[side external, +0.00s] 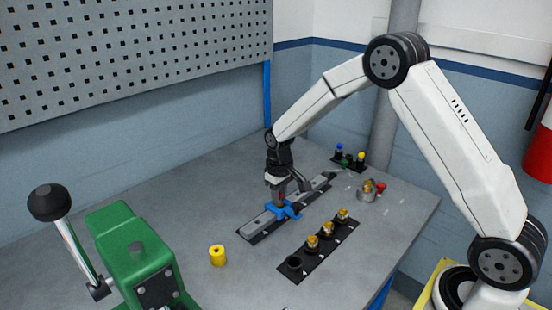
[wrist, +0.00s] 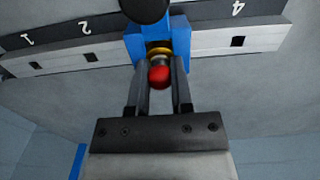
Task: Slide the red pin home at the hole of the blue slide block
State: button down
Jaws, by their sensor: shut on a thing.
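The blue slide block (side external: 289,211) sits across a grey rail (side external: 262,222) on the table. In the wrist view the block (wrist: 180,42) stands on the rail between the marks 2 and 4. The red pin (side external: 281,198) is at the block, and its round red head (wrist: 159,77) shows below a yellow ring (wrist: 159,50). My gripper (wrist: 161,72) is shut on the pin, one finger on each side of it. In the side view my gripper (side external: 282,190) points down over the block. The pin's tip and the hole are hidden, so its depth cannot be told.
A yellow cylinder (side external: 218,256) and a green lever machine (side external: 130,250) stand left. A pin rack (side external: 348,163) and a round dish (side external: 366,194) are behind right. A black round thing (wrist: 146,8) overlaps the block.

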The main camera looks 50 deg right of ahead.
jog(key=shift+f, duration=0.3)
dwell(0.4)
jog(key=shift+c, duration=2.2)
grip_release()
jog(key=shift+r, duration=0.1)
jog(key=shift+r, duration=3.85)
jog(key=shift+s, duration=0.2)
jog(key=s+a+f+t, duration=0.1)
jog(key=s+a, duration=0.3)
jog(key=s, duration=1.6)
jog(key=shift+s+t, duration=0.15)
jog(key=shift+t, duration=0.65)
